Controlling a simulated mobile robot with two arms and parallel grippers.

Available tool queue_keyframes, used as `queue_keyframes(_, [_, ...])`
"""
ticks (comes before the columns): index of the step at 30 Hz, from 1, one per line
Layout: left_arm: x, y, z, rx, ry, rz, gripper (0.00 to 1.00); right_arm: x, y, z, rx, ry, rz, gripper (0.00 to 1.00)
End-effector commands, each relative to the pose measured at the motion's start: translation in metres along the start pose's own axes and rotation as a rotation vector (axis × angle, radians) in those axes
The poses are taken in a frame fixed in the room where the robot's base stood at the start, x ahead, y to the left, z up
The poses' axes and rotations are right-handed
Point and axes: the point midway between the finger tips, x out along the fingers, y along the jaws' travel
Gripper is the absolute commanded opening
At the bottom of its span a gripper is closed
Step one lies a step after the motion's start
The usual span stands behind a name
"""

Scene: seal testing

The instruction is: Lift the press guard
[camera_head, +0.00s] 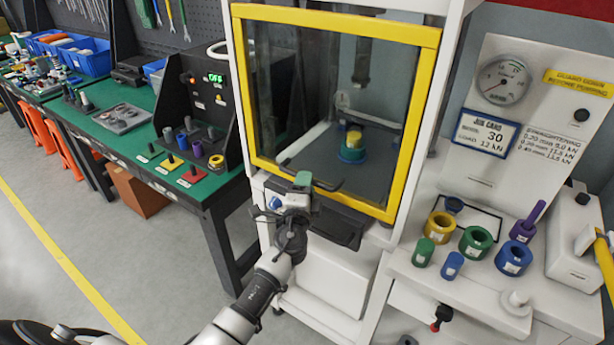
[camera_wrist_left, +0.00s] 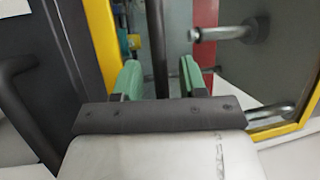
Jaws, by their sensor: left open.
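The press guard (camera_head: 425,95) is a clear panel in a yellow frame. It is down, covering the front of the white press. A dark bar handle (camera_head: 325,185) crosses its lower part. My left gripper (camera_head: 303,180) is at the guard's lower edge, by the handle. In the left wrist view, its green fingertips (camera_wrist_left: 159,78) are apart, with a dark bar (camera_wrist_left: 157,45) between them. I cannot tell whether they touch it. My right gripper is not in view.
A green bench (camera_head: 130,135) with tools and small parts stands at left. At right, a white shelf (camera_head: 480,285) holds several coloured rings and cylinders beneath a pressure gauge (camera_head: 503,82). A white box (camera_head: 580,240) with a yellow lever is at far right.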

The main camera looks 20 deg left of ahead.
Motion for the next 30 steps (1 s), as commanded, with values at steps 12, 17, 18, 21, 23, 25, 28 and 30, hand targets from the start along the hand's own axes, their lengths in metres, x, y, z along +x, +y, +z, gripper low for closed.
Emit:
queue_keyframes(12, [0.022,0.001,0.000,-0.001,0.001,0.002,0.42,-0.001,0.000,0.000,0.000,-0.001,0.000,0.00])
queue_keyframes(17, [0.022,0.001,0.000,-0.001,0.001,0.001,0.34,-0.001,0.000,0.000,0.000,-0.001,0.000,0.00])
queue_keyframes(18, [0.022,0.001,0.000,-0.001,0.001,0.002,0.28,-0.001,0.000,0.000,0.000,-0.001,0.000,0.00])
queue_keyframes(21, [0.022,0.001,0.000,-0.001,0.001,0.002,0.13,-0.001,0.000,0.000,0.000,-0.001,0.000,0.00])
queue_keyframes(23, [0.022,0.001,0.000,-0.001,0.001,0.002,0.03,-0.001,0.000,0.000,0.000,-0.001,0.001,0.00])
queue_keyframes(25, [0.022,0.001,0.000,-0.001,0.001,0.002,0.00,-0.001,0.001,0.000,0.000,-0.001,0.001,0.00])
queue_keyframes(28, [0.022,0.001,0.000,-0.001,0.001,0.002,0.00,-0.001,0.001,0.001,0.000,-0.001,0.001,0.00])
queue_keyframes(30, [0.022,0.001,0.000,-0.001,0.001,0.002,0.00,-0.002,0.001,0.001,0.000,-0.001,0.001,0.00])
